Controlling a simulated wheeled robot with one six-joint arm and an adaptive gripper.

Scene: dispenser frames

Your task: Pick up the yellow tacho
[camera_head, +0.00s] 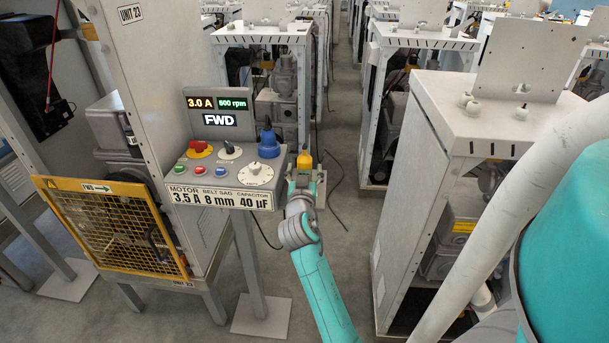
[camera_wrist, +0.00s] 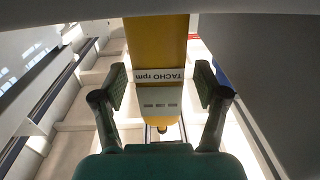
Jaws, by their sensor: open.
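The yellow tacho (camera_head: 304,160) stands upright at the right end of the control panel in the head view, close to the tip of my arm. In the wrist view the tacho (camera_wrist: 156,45) fills the upper middle, with a white label reading "TACHO rpm" upside down. My gripper (camera_wrist: 160,76) is open, with one finger on each side of the tacho. Gaps show between both fingers and its sides. In the head view my gripper (camera_head: 305,184) is small and its fingers are hard to make out.
A blue tool (camera_head: 268,143) stands on the panel just left of the tacho. The control panel (camera_head: 222,178) has knobs, buttons and displays showing "3.0 A", "500 rpm" and "FWD". A yellow mesh guard (camera_head: 110,228) is at lower left. A grey machine frame (camera_head: 440,150) stands right of my arm.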

